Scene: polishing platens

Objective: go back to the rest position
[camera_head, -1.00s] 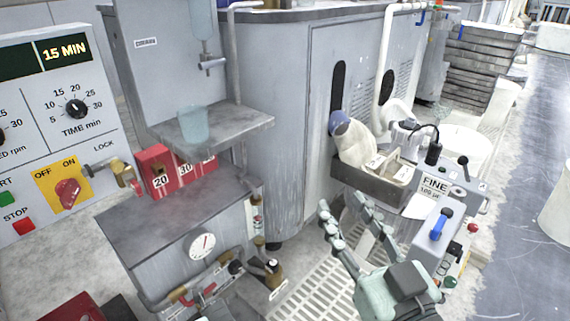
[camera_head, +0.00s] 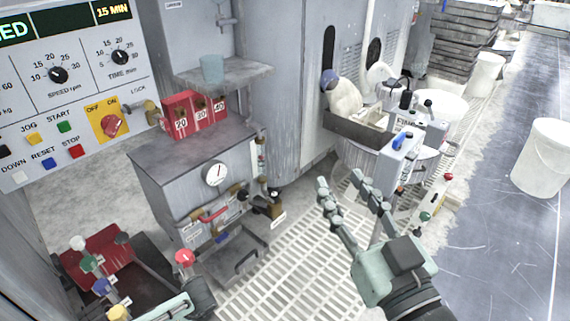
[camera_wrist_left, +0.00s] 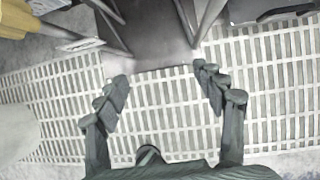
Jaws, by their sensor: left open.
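My right gripper (camera_head: 341,185) is in the lower right of the head view. Its two fingers point up and away and stand apart, with nothing between them. It hangs in front of the bench with the blue-handled block, over the grated floor. My left gripper (camera_wrist_left: 164,82) shows in the left wrist view with its fingers spread wide and empty above the floor grating. In the head view only a pale green part at the bottom edge may belong to the left arm.
A control panel (camera_head: 70,85) stands at the left. A grey cabinet (camera_head: 190,165) bears red numbered boxes (camera_head: 196,116) and a gauge. Coloured-knob levers (camera_head: 100,286) stand at the lower left. A white bucket (camera_head: 541,158) stands on the clear floor at the right.

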